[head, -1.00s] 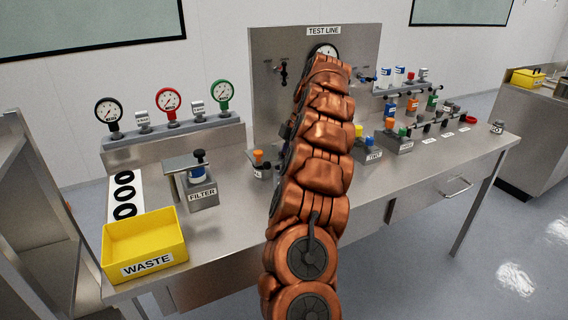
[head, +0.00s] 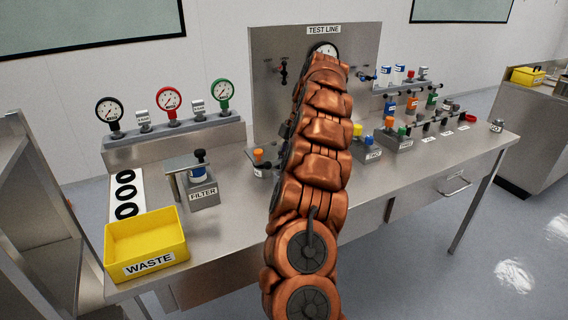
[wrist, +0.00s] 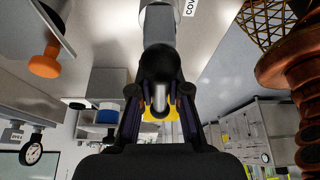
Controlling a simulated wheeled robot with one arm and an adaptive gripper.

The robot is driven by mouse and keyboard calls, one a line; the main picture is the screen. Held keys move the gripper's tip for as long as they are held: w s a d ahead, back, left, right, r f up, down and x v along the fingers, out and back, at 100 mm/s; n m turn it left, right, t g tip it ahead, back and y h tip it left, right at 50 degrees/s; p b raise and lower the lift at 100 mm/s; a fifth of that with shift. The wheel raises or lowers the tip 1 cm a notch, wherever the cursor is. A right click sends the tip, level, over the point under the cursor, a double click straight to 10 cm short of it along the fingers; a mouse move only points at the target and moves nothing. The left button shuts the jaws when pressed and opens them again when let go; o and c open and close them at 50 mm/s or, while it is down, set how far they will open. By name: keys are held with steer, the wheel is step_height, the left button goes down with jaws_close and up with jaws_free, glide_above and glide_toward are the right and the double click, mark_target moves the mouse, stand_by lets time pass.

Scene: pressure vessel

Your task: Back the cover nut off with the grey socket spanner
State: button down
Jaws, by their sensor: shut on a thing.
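In the wrist view my gripper (wrist: 160,98) is shut on a tool with a dark rounded body (wrist: 158,64) and a short silver shaft between the fingers. I take this to be the socket spanner, though its socket end is not clear. A grey cylindrical part (wrist: 160,22) lies just beyond the dark body, beside a partly cut-off label starting "COV" (wrist: 188,7). I cannot tell whether the tool touches it. The cover nut cannot be made out. In the head view my copper-coloured arm hides the gripper and the work spot.
The steel bench carries a yellow WASTE bin (head: 147,240), a FILTER stand (head: 203,193), gauges (head: 171,99) and the TEST LINE panel (head: 265,50). Several small coloured fittings stand at the right. In the wrist view an orange knob (wrist: 45,65) is at left. The bench front right is clear.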

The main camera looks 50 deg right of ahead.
steer(key=shift+r+p, duration=3.25)
steer(key=shift+r, duration=0.25)
